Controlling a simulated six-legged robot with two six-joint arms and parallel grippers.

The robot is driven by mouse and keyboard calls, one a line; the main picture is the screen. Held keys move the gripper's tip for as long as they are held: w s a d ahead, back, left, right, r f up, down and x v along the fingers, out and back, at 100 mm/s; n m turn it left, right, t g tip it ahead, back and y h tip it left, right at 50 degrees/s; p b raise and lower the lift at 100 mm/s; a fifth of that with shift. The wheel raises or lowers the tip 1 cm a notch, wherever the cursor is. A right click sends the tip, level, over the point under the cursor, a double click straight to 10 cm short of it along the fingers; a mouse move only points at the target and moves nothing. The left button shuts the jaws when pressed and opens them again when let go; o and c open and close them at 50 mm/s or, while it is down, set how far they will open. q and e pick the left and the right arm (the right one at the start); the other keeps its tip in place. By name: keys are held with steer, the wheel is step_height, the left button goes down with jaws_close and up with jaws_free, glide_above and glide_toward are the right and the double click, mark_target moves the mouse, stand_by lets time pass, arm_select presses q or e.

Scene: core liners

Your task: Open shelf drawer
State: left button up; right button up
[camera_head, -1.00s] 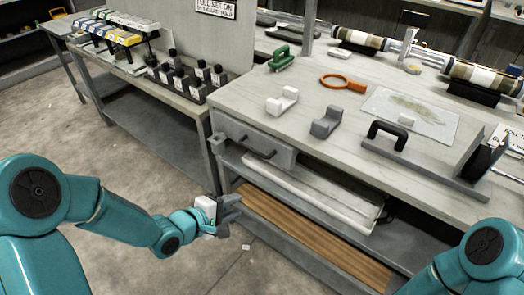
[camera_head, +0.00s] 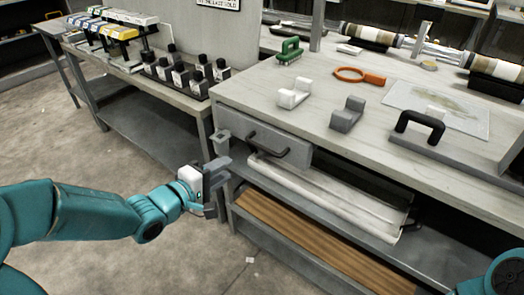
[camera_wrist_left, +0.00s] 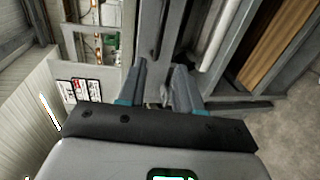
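The shelf drawer (camera_head: 294,154) has a plain grey front and sits just under the workbench top, looking flush with it. Its dark bar handle (camera_head: 268,152) stands out from the front. My left gripper (camera_head: 225,153) is open and empty, to the left of the handle and apart from it in the head view. My right gripper is out of view; only part of my right arm shows at the lower right.
The workbench top (camera_head: 262,92) holds a white cradle (camera_head: 293,93), a grey cradle (camera_head: 347,115), a green-handled brush (camera_head: 289,50) and an orange ring tool (camera_head: 359,76). The floor (camera_head: 75,150) at left is clear.

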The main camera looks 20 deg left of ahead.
mark_target(260, 148)
arm_select(q)
steer(key=b+x, duration=0.2)
steer(key=x, duration=1.4)
jaws_close()
